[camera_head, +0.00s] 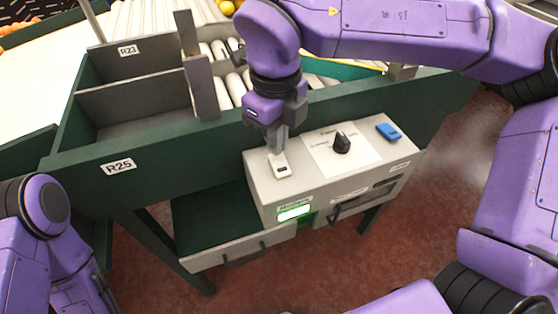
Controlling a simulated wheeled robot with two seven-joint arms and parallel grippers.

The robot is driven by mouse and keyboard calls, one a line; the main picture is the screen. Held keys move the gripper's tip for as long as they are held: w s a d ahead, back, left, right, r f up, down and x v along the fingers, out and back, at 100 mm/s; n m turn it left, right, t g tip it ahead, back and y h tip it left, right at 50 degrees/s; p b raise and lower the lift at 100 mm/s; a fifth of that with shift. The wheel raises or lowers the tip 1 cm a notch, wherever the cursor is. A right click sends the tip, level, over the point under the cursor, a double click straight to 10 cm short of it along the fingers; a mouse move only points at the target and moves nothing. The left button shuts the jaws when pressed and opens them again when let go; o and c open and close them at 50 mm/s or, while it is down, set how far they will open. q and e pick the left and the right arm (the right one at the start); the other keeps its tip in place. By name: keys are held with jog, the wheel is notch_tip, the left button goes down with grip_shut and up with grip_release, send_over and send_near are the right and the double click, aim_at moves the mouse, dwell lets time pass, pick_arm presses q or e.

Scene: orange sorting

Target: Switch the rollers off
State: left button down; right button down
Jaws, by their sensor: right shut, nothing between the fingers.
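The rollers (236,88) are pale cylinders behind the green frame at the top. A grey control box (262,195) is mounted on the front of the frame. A pale switch plate with a small dark slot (281,170) is on its top at the left. My right gripper (278,150) is shut and empty, pointing down at this plate. Its fingertips are at or just above the plate; I cannot tell whether they touch. A black rotary knob (342,143) stands on a white label panel to the right. My left gripper is out of view.
A blue part (388,131) is at the box's right end. A green lit display (294,212) is on its front. An open drawer or tray (240,250) is at the lower left. Bins marked R25 (118,167) and R23 (128,50) lie left. Oranges (226,8) are at the top.

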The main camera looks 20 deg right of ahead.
jog(key=shift+f+b, duration=0.65)
jog(key=shift+f, duration=0.35)
dwell(0.8)
jog(key=shift+r, duration=0.1)
notch_tip(320, 180, up, 7)
jog(key=p, duration=0.7)
